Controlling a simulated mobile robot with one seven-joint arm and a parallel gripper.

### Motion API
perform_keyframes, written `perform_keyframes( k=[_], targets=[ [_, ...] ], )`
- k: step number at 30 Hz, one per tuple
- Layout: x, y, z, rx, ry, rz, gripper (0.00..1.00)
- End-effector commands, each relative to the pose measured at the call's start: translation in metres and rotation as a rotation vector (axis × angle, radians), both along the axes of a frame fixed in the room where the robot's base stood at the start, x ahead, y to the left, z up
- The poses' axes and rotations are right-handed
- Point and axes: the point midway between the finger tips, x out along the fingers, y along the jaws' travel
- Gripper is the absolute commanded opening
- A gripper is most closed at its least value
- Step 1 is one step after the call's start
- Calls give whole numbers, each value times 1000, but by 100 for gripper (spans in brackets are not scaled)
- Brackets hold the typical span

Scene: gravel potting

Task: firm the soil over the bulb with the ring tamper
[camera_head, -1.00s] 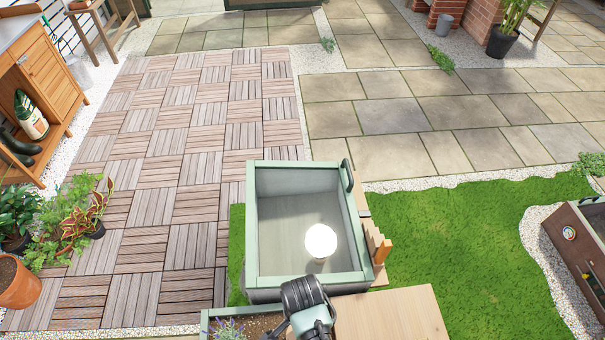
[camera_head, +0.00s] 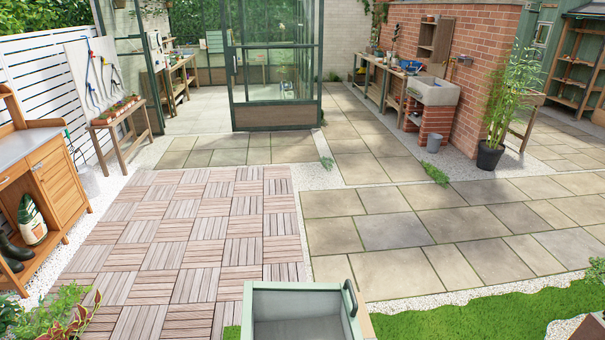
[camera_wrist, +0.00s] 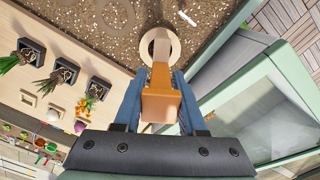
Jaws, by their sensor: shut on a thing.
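In the wrist view my gripper (camera_wrist: 160,78) has blue fingers shut on the ring tamper (camera_wrist: 160,104), which has an orange-brown wooden grip. The tamper's pale ring end (camera_wrist: 160,46) is over the brown soil (camera_wrist: 200,22); I cannot tell whether it presses on it. Faint ring-shaped marks show in the soil to its left. No bulb shows in the soil. The head view does not show my gripper or the tamper.
Black pots with plants (camera_wrist: 75,97) stand on a wooden surface (camera_wrist: 85,45) at left. A green-framed bin (camera_wrist: 275,80) is at right and also shows in the head view (camera_head: 300,288). Wooden deck tiles (camera_head: 200,240) and paving (camera_head: 450,215) lie beyond, clear.

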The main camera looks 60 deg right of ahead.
Motion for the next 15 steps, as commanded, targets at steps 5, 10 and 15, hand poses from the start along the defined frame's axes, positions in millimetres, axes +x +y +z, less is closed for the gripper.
perform_keyframes(
  k=[5, 10, 15],
  targets=[
    [1, 0, -4, 0, -1, 0, 0],
    [1, 0, -7, -1, -2, 0, 0],
    [0, 0, -11, 0, -1, 0, 0]
  ],
)
